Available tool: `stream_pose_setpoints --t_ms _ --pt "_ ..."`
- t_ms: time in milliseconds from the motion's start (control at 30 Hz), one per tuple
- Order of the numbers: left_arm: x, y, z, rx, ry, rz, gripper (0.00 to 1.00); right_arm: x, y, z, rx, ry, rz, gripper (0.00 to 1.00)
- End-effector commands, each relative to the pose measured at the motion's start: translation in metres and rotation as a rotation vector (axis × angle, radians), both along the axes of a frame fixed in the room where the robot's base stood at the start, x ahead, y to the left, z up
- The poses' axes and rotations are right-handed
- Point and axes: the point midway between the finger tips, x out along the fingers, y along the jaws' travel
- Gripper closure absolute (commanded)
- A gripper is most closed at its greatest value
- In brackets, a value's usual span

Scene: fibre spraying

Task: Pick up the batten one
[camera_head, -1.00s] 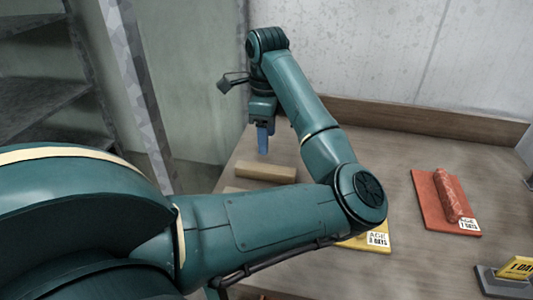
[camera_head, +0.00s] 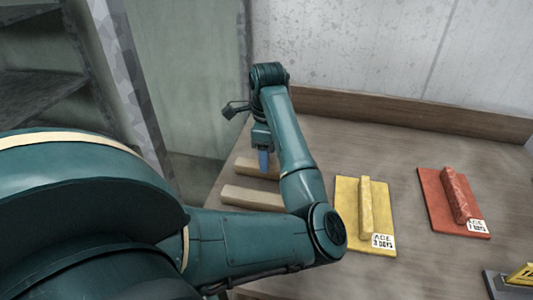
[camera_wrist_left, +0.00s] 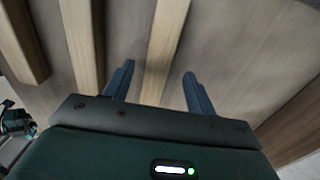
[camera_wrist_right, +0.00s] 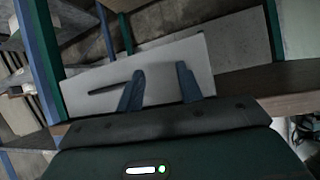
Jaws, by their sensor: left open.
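Pale wooden battens lie side by side on the table, one farther back (camera_head: 250,168) and one nearer (camera_head: 250,197) in the head view. My left gripper (camera_head: 264,161) points down over the right part of the farther batten, partly hiding it. In the left wrist view the open left fingers (camera_wrist_left: 158,72) have one batten (camera_wrist_left: 163,40) running through the gap between them. Whether they touch it I cannot tell. Two more battens, a middle one (camera_wrist_left: 84,42) and a left one (camera_wrist_left: 22,42), lie to its left. My right gripper (camera_wrist_right: 160,70) shows open and empty in the right wrist view.
On the table (camera_head: 400,175), a yellow board (camera_head: 347,207) and a red board (camera_head: 435,200) each carry a bar and an age label. A wall runs behind. A pale panel (camera_wrist_right: 100,85) is behind my right fingers.

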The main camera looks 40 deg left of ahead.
Motion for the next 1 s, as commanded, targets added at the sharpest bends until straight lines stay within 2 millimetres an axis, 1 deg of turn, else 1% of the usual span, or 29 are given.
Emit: stream_pose_setpoints --t_ms 33,100,233,333,533,567,1000 --pt "-0.003 0.001 -0.008 0.001 0.008 0.000 0.44 0.000 0.000 0.002 -0.001 0.000 0.001 0.64" --pt "-0.005 0.001 -0.018 0.001 0.007 0.000 0.44 0.000 -0.001 0.005 -0.003 0.002 0.001 0.64" --pt "-0.004 0.001 -0.035 -0.001 0.005 -0.001 0.44 -0.001 -0.001 0.002 -0.006 0.010 0.000 0.64" --pt "-0.004 0.001 -0.040 0.000 0.001 -0.001 0.44 -0.002 -0.003 -0.001 -0.010 0.017 -0.002 0.64" --pt "-0.004 0.001 -0.041 0.001 0.000 0.000 0.44 -0.002 -0.004 -0.004 -0.012 0.021 -0.004 0.64" --pt "-0.004 0.001 -0.041 0.001 0.000 0.000 0.45 -0.001 -0.004 -0.004 -0.012 0.021 -0.005 0.64" --pt "-0.004 0.001 -0.041 0.000 0.001 0.000 0.81 0.000 -0.003 0.000 -0.006 0.014 -0.009 0.64"
